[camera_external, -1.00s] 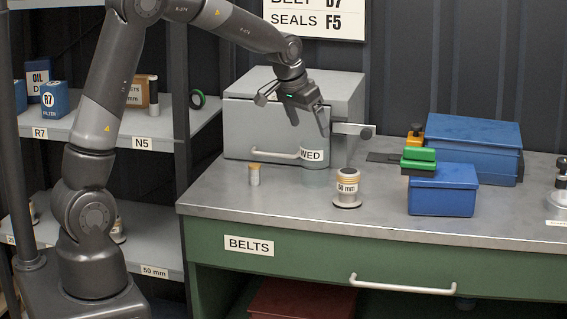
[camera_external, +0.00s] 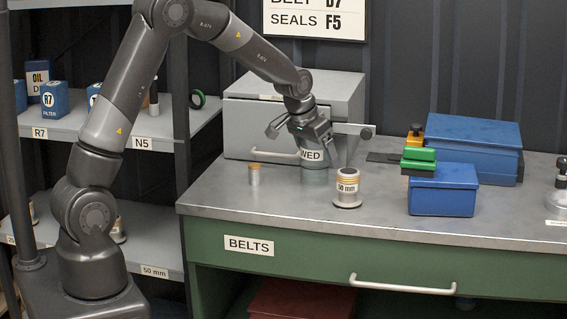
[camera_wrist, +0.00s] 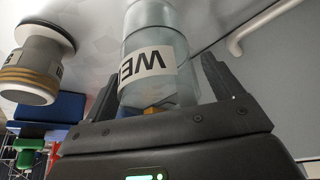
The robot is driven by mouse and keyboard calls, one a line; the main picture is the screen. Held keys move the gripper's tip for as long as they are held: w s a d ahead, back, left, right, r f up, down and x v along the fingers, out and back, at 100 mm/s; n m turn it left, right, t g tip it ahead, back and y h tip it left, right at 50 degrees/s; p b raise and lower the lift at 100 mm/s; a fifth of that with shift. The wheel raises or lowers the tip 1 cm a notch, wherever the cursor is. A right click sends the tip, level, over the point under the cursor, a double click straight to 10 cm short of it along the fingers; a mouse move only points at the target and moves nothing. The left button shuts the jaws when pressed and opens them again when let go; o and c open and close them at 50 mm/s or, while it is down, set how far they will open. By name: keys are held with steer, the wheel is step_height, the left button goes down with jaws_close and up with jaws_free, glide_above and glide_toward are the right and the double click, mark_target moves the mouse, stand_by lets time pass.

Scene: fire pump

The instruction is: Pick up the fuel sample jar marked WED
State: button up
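The WED jar (camera_external: 314,176) is a clear, pale glass jar with a white label, standing on the grey bench top in front of the grey cabinet. My gripper (camera_external: 312,148) is low over it, pointing down, and partly covers its upper part. In the wrist view the jar (camera_wrist: 158,60) shows with its WED label upside down, between the two dark fingers of my gripper (camera_wrist: 160,85). The fingers are spread on either side of the jar, and I see no clear grip on it. Something orange-brown shows at the jar's end near the palm.
A spool marked 50 mm (camera_external: 347,188) stands close to the jar's right. Blue boxes (camera_external: 443,190) stand further right. The front of the bench is clear.

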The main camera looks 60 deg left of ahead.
steer(key=c, duration=1)
steer(key=shift+c, duration=0.5)
steer(key=shift+r, duration=0.1)
